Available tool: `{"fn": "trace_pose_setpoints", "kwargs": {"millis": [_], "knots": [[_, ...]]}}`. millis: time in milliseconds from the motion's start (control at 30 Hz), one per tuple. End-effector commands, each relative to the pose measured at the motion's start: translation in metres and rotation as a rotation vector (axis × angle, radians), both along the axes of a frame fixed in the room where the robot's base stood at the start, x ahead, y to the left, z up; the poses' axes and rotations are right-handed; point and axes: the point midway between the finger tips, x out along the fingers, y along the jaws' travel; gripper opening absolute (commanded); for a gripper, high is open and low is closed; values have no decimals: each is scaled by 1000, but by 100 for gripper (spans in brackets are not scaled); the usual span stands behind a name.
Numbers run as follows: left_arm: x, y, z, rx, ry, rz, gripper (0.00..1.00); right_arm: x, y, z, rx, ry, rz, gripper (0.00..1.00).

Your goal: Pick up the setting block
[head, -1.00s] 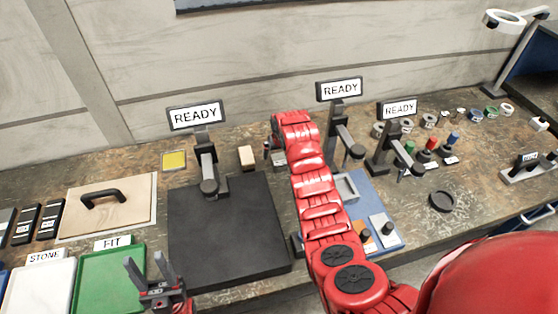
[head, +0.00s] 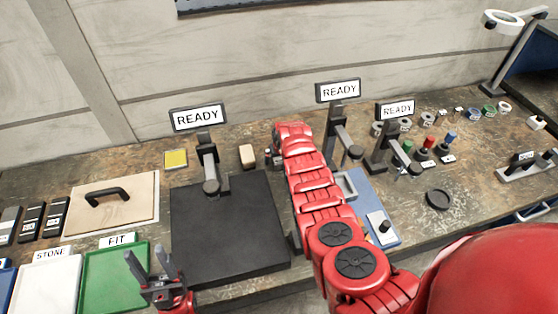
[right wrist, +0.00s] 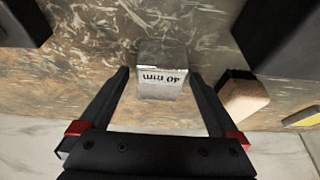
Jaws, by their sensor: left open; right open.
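The setting block, a small grey metal block marked "40 mm" (right wrist: 162,88), stands on the mottled bench top in the right wrist view. My right gripper (right wrist: 160,75) is open, with one finger on each side of the block and a gap on both sides. In the head view the red right arm hides most of this gripper and the block. My left gripper (head: 152,264) is open and empty in front of the green tray and black plate, away from the block.
A wooden-sided block (right wrist: 246,98) stands close to the right finger; it also shows in the head view (head: 247,156). A black plate (head: 228,232) with a post lies left of my right arm. A blue mat (head: 372,203) lies to its right. "READY" displays (head: 338,91) stand behind.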

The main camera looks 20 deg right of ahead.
Motion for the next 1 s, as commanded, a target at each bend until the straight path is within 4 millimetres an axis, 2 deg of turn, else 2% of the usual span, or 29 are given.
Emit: {"fn": "trace_pose_setpoints", "kwargs": {"millis": [233, 767, 1000], "knots": [[0, 0, 0, 0, 0, 0, 50, 0, 0, 0, 0, -1, 0, 96], [0, 0, 0, 0, 0, 0, 50, 1, 0, 0, 0, -2, 0, 0], [0, 0, 0, 0, 0, 0, 50, 1, 0, 1, 0, -3, 0, 0]]}}
